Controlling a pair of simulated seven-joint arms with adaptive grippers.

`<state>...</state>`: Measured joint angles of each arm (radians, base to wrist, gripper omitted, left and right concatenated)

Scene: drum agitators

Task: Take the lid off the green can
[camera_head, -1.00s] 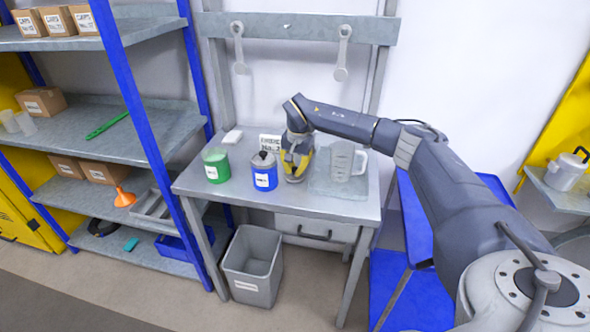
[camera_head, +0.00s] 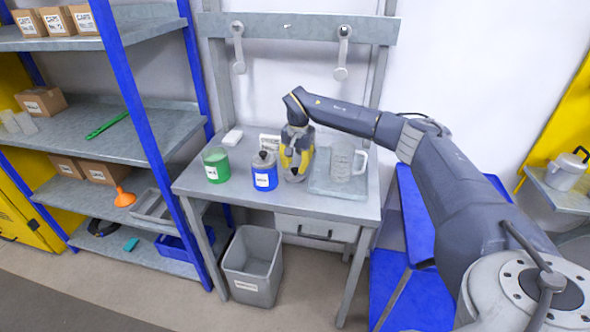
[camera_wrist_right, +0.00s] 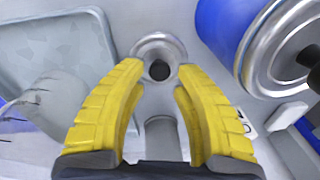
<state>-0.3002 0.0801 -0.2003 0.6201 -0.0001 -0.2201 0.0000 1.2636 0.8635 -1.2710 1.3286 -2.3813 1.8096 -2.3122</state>
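The green can (camera_head: 216,165) stands upright at the left of the workbench, with a white label. Its top looks green, and I see no knob on it. My right gripper (camera_head: 293,178) points down over the bench, to the right of the blue can and apart from the green can. In the right wrist view its yellow fingers (camera_wrist_right: 158,82) are spread, with clear space between them. Beyond them is a small silver disc (camera_wrist_right: 143,45) with a dark centre; I cannot tell whether it is a lid. My left gripper is not in view.
A blue can (camera_head: 264,172) with a dark-knobbed silver lid stands between the green can and my gripper. A clear jug (camera_head: 343,162) stands on a tray (camera_head: 345,191) at the right. A white block (camera_head: 232,137) lies behind. A grey bin (camera_head: 252,262) is below.

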